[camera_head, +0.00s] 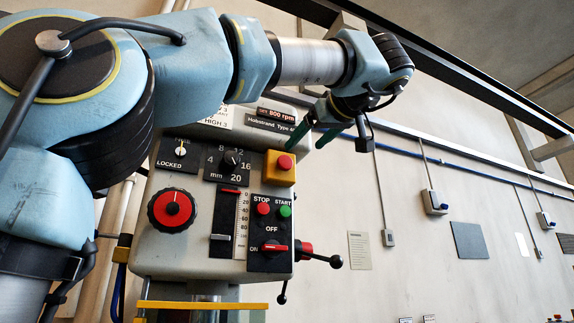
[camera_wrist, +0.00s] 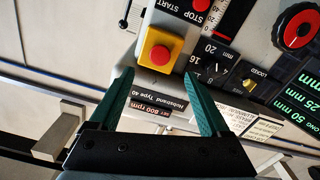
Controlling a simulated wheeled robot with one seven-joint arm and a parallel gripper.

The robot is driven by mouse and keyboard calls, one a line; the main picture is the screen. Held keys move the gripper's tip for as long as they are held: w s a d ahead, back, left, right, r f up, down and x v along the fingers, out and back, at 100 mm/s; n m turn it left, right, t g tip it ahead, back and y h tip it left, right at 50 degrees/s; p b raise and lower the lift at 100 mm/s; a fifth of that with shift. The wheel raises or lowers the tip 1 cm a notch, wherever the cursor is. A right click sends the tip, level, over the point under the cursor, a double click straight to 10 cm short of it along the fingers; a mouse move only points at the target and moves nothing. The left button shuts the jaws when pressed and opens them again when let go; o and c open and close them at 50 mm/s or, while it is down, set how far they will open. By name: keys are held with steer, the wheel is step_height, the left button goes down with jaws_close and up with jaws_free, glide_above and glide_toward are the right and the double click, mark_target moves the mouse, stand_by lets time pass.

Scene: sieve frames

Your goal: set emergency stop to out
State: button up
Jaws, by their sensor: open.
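The emergency stop is a red round button (camera_head: 284,162) on a yellow box (camera_head: 281,176), at the upper right of the grey drill press head (camera_head: 158,247). In the wrist view the red button (camera_wrist: 160,55) on its yellow box lies just beyond the fingertips, near the middle top. I cannot tell whether the button is in or out. My gripper (camera_head: 313,138) has green fingers and is above and right of the button in the head view. In the wrist view my gripper (camera_wrist: 158,72) is open and empty, its fingers apart on either side below the button.
Below the button are a red STOP button (camera_head: 263,208), a green START button (camera_head: 285,211) and a red OFF/ON switch (camera_head: 272,247). A dial (camera_head: 232,161) is to the left. A lever with a black knob (camera_head: 336,262) sticks out right. The wall side is free.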

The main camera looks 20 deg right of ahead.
mark_target(286, 163)
steer(key=w+p, duration=0.1)
steer(key=w, duration=0.2)
steer(key=w+p, duration=0.1)
steer(key=w, duration=0.2)
steer(key=w+p, duration=0.1)
steer(key=w, duration=0.2)
steer(key=shift+a+r, duration=0.15)
steer(key=shift+a, duration=0.25)
steer(key=shift+w+a, duration=0.1)
steer(key=shift+w, duration=0.75)
jaws_close()
